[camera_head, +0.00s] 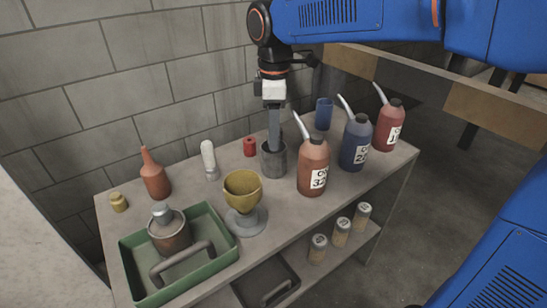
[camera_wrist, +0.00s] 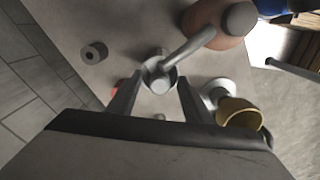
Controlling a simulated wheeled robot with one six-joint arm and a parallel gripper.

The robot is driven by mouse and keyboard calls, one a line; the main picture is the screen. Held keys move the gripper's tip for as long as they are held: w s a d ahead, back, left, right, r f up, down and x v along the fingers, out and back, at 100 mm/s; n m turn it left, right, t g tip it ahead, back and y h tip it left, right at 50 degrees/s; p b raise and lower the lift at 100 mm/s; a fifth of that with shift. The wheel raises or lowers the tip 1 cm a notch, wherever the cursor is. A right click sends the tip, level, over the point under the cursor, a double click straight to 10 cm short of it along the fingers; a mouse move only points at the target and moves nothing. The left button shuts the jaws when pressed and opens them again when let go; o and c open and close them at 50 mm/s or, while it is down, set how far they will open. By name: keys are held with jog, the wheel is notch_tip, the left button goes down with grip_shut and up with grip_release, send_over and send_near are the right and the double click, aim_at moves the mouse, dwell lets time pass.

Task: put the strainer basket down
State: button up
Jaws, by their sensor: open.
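The strainer basket, which I take to be the grey cylindrical tube (camera_head: 274,163), stands upright on the bench, apparently resting on its top. My gripper (camera_head: 273,143) points straight down at it, fingertips at its rim. In the wrist view the basket (camera_wrist: 152,85) shows as a round grey mouth between and beyond the two spread fingers (camera_wrist: 158,92). The gripper is open. A bottle's pale spout crosses the mouth in that view and hides part of it. Whether a fingertip touches the rim I cannot tell.
The orange bottle (camera_head: 313,168) stands close right, its spout leaning toward my gripper. The blue bottle (camera_head: 355,145), red bottle (camera_head: 389,127) and blue cup (camera_head: 323,114) stand beyond. The yellow funnel (camera_head: 241,188) and red spool (camera_head: 250,147) are left. A green tray (camera_head: 222,247) lies front left.

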jog(key=shift+f, duration=0.5)
grip_shut()
jog(key=shift+r, duration=0.1)
